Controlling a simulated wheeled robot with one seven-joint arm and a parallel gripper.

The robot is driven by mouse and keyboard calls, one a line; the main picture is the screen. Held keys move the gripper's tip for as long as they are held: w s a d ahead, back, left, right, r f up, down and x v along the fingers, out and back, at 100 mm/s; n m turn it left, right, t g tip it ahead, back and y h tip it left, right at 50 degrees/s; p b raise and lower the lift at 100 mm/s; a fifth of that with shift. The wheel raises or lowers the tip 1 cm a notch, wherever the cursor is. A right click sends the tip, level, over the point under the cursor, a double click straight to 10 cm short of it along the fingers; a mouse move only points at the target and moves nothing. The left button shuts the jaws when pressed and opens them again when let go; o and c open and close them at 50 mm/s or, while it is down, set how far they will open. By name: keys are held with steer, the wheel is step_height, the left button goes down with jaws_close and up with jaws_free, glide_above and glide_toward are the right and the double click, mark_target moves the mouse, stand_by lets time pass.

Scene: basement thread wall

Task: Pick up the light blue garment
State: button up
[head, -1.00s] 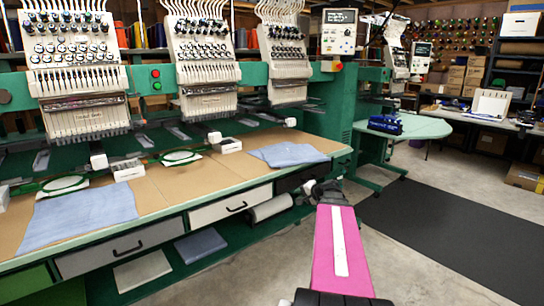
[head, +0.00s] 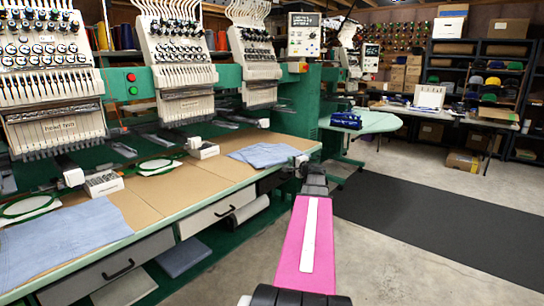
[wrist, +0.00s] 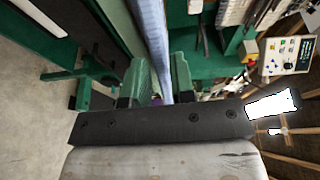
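One light blue garment (head: 263,154) lies spread on the tan worktop near its right end, in the head view. Another light blue cloth (head: 60,243) lies on the worktop at the lower left. My gripper (head: 308,164) is just right of the first garment, beside the worktop's right end; its fingers are small and dark there. In the wrist view my gripper's two greenish fingers (wrist: 160,82) stand apart with a gap between them. A light blue strip (wrist: 151,30), seemingly the garment seen edge-on, shows beyond and between the fingers. I see no grip on it.
A round table (head: 375,122) holds a dark blue item (head: 346,120).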

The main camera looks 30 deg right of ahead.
steer(key=shift+w+a+f, duration=0.1)
steer(key=shift+w, duration=1.4)
steer(key=shift+w+a, duration=0.1)
steer(key=shift+w, duration=1.4)
jaws_close()
